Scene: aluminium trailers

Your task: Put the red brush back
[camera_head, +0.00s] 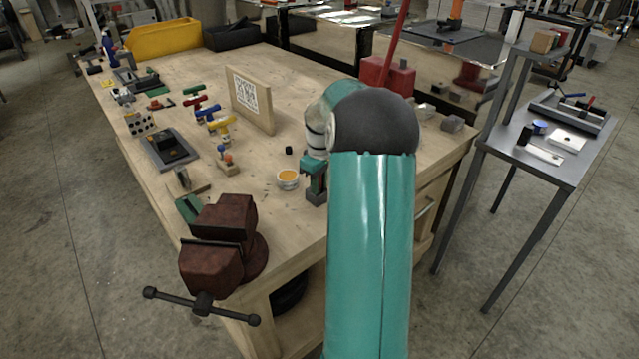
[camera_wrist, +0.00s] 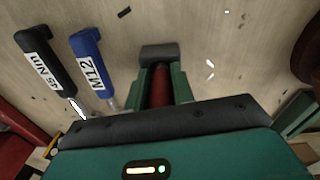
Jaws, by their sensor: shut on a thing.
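My gripper (camera_head: 315,180) is low over the front part of the wooden workbench (camera_head: 320,72), right of a small orange-topped jar (camera_head: 288,178). In the wrist view its two green fingers (camera_wrist: 160,68) are shut on a red rounded piece, which I take to be the red brush (camera_wrist: 160,90). A dark grey block (camera_wrist: 160,52) shows at the fingertips; I cannot tell whether it belongs to the brush. The head view hides most of the held thing behind my arm.
A dark red vise (camera_head: 220,240) stands at the bench's near corner. A red box (camera_head: 388,75) stands behind my arm. A QR-marked wooden board (camera_head: 252,98) stands upright. A grey side table (camera_head: 550,150) is at right.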

